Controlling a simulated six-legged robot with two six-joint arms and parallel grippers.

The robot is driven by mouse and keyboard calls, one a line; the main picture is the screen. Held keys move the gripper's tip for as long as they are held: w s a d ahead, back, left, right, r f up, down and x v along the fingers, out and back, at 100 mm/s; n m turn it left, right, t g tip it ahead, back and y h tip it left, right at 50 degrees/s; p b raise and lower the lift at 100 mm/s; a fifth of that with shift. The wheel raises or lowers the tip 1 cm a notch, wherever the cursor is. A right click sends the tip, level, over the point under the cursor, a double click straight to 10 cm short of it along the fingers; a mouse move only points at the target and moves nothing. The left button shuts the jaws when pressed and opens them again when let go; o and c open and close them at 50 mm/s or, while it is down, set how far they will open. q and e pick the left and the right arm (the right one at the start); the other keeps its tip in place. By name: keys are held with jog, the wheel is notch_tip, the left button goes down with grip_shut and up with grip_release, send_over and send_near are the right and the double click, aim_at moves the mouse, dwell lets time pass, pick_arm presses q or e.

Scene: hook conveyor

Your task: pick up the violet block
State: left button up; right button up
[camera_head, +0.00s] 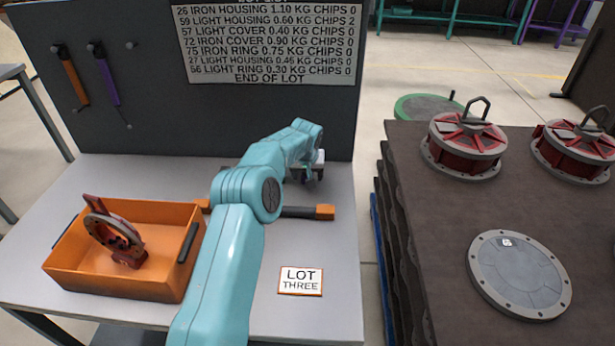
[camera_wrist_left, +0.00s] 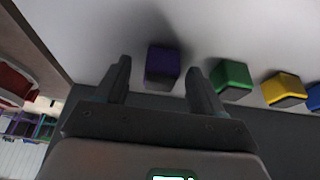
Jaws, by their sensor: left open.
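The violet block (camera_wrist_left: 162,66) shows in the left wrist view, on the pale table surface. It appears between the two fingers of my left gripper (camera_wrist_left: 158,68); the gripper is open, with a gap on both sides of the block. I cannot tell how deep the block is between the fingers. In the head view my teal arm reaches over the workbench, and my left gripper (camera_head: 314,176) is low near the back panel. The violet block is hidden there. My right gripper is in neither view.
A green block (camera_wrist_left: 232,80), a yellow block (camera_wrist_left: 284,89) and a blue block (camera_wrist_left: 314,98) stand in a row to the right. An orange bin (camera_head: 95,285) holds a red ring part (camera_head: 103,233). A black bar with orange ends (camera_head: 305,212) and a lot card (camera_head: 301,281) lie on the bench.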

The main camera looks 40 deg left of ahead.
pick_arm(q)
jog(key=c, duration=1.1)
jog(key=shift+r, duration=0.15)
